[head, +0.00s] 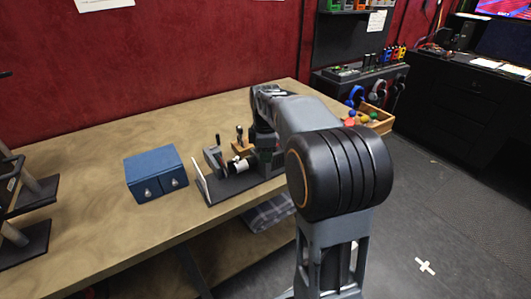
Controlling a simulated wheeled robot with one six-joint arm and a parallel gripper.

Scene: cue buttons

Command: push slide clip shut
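I cannot make out the slide clip for certain in the head view. A low dark base (222,193) near the front edge of the table carries an upright pale plate (201,181) at its left end and a dark cylinder with a light band (239,166). My gripper (265,155) hangs at the right end of this base, beside the cylinder. My own arm covers part of the area. The fingertips are small and dark, so I cannot tell whether they are open, shut or touching anything.
A blue two-drawer box (156,176) stands to the left. Behind the base are a grey upright piece (214,157) and a wooden block with dark handles (241,148). A wooden tray of coloured items (378,123) sits at the right. The table's back left is clear.

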